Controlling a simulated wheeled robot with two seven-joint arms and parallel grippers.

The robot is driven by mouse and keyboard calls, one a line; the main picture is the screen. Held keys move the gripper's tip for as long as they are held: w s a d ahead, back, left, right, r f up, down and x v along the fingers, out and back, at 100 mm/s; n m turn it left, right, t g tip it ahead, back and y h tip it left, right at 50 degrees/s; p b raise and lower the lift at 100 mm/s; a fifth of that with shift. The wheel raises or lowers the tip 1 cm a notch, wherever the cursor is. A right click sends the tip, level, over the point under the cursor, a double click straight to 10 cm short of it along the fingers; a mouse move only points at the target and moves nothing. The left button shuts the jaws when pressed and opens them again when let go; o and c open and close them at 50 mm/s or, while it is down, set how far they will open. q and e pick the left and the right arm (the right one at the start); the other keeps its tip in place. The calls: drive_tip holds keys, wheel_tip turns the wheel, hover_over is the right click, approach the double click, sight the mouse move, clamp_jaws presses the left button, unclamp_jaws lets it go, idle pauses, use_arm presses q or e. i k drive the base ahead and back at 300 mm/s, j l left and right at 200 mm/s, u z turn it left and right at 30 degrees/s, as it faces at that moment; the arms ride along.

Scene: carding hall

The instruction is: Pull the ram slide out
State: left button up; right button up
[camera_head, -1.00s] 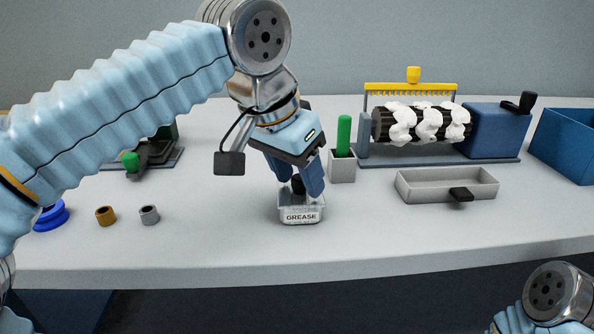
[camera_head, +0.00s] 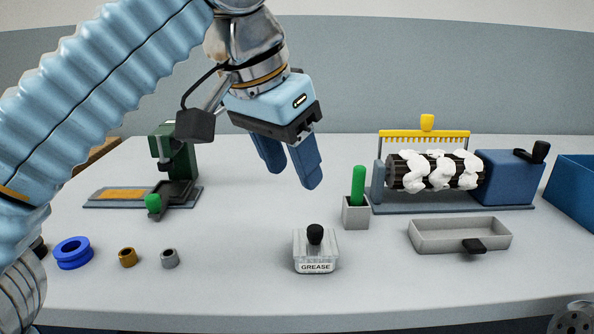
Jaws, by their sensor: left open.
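A dark green press (camera_head: 183,160) stands at the back left of the table, partly hidden behind my left arm. A dark slide (camera_head: 174,192) with a green knob (camera_head: 153,202) sticks out at its foot, toward the front; I take this for the ram slide. My left gripper (camera_head: 292,178) is open and empty, fingers pointing down. It hangs in the air to the right of the press, above and behind the grease box (camera_head: 316,255), and touches nothing. My right gripper is out of view.
The grease box has a black knob on its lid. A blue ring (camera_head: 72,252), a brown bushing (camera_head: 128,257) and a grey bushing (camera_head: 170,258) lie front left. A green stick stands in a grey holder (camera_head: 355,213). A grey tray (camera_head: 462,236) and roller machine (camera_head: 510,175) stand right.

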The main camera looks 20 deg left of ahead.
sight(166, 192)
drive_tip(key=k, duration=1)
